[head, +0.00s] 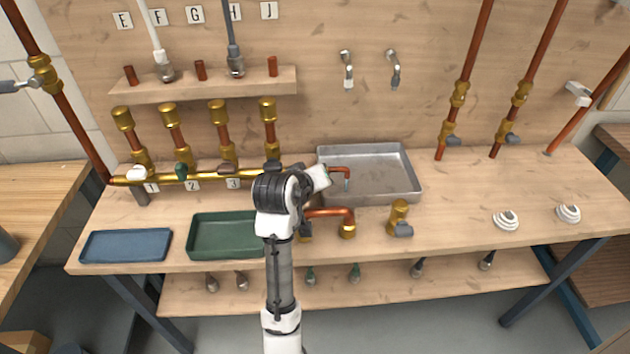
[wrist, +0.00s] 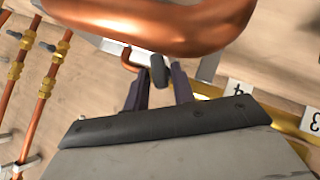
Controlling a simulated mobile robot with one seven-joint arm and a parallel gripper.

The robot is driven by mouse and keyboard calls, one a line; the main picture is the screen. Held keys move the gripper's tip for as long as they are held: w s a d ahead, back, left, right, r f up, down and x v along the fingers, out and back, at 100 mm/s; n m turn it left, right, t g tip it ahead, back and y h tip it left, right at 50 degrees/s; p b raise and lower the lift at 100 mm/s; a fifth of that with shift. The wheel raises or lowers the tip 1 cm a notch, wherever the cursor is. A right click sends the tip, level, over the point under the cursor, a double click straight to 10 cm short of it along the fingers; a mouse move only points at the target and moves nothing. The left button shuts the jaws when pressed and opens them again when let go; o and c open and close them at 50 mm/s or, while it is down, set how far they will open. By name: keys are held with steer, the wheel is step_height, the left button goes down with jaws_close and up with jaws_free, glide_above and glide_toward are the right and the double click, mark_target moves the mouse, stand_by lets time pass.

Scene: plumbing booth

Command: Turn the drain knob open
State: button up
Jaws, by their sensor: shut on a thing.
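In the wrist view, my gripper (wrist: 157,82) has its two dark fingers on either side of a small dark grey knob (wrist: 159,70), which looks like the drain knob. The fingers are shut on it. The knob sits by the right end of the brass manifold, close to a thin copper spout (wrist: 131,61). In the head view, my arm and wrist cover the knob and the fingertips. The spout (head: 341,171) shows there just right of my wrist, reaching over the grey metal tray (head: 385,178). How far the knob is turned cannot be told.
The brass manifold (head: 210,178) with several valves runs left. Green (head: 200,245) and blue (head: 125,246) trays lie at front left.

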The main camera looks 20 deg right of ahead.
steer(key=shift+a, duration=0.1)
steer(key=n+h, duration=0.1)
steer(key=h+p, duration=0.1)
steer(key=h, duration=0.1)
steer(key=shift+w+a+f+n, duration=0.1)
steer(key=shift+a+f+n, duration=0.1)
steer(key=shift+n, duration=0.2)
steer(key=shift+a+f+n+h, duration=0.1)
steer(key=shift+f+n+h, duration=0.15)
steer(key=shift+n+h, duration=0.5)
steer(key=shift+f+n+h+b, duration=0.1)
steer(key=shift+n+h+b, duration=0.2)
steer(key=shift+n+h, duration=0.45)
steer(key=shift+h, duration=0.3)
steer(key=o, duration=0.8)
steer(key=shift+a, duration=0.15)
steer(key=b+v, duration=0.3)
steer(key=v, duration=1)
steer(key=shift+s+a, duration=0.2)
steer(key=shift+a, duration=0.05)
